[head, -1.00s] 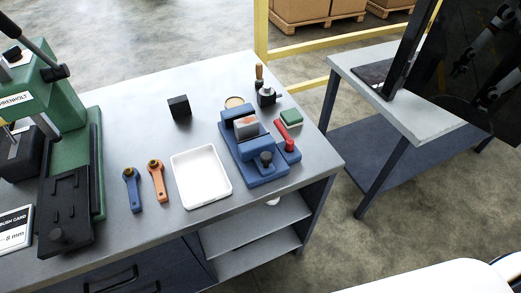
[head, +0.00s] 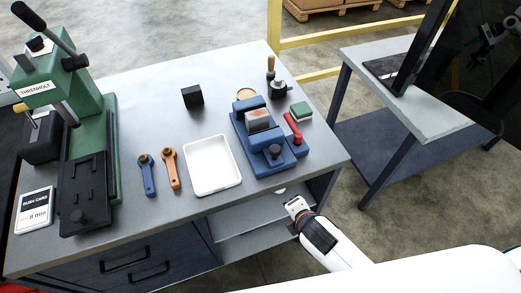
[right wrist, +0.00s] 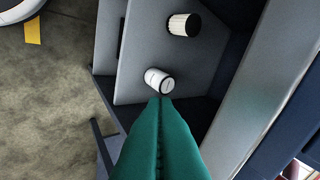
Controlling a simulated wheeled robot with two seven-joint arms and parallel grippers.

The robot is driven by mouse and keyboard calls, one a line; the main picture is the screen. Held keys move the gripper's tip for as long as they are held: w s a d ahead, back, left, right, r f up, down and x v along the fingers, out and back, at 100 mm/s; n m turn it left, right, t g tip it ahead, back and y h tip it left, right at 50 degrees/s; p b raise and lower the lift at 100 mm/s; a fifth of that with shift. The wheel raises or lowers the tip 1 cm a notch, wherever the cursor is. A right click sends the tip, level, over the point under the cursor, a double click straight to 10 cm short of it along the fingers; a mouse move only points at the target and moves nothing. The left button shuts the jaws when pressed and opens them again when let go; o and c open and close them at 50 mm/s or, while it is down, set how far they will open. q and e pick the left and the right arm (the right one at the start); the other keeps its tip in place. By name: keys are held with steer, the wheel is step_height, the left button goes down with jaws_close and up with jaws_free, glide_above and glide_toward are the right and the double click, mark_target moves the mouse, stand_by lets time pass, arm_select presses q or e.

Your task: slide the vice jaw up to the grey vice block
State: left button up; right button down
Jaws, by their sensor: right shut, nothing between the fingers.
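The blue vice (head: 262,165) stands at the right end of the bench in the head view. A grey vice block (head: 258,121) with reddish marks sits in its middle, in front of the blue rear part (head: 251,104). A blue jaw part (head: 258,143) with a black knob (head: 275,152) is at the front. I cannot tell the exact gap between jaw and block. My right arm (head: 322,238) is low, in front of the bench's right end, away from the vice. My right gripper (right wrist: 160,105) shows teal fingers, shut and empty. My left gripper is out of view.
A red-handled tool (head: 293,130) and green block (head: 301,112) lie right of the vice. A white tray (head: 212,187), two wrenches and a black block (head: 192,95) are left. Below the benchtop, a white cylinder (right wrist: 158,80) and a ribbed one (right wrist: 184,24) sit near my right fingertips.

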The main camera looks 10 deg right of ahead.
step_height(320, 180, up, 6)
steer(key=a+n+t, duration=0.1)
steer(key=n, duration=0.2)
steer(key=n+t+y, duration=0.2)
steer(key=n+t, duration=0.1)
steer(key=n, duration=0.9)
glide_toward(256, 150)
steer(key=w+f+p, duration=0.1)
steer(key=w+f, duration=0.1)
steer(key=f, duration=0.1)
steer(key=shift+a+p, duration=0.15)
steer(key=shift+p, duration=0.25)
steer(key=shift+w+a+p, duration=0.2)
steer(key=shift+w+p, duration=0.15)
steer(key=shift+w, duration=0.85)
steer(key=shift+w+a, duration=0.1)
steer(key=shift+w, duration=0.4)
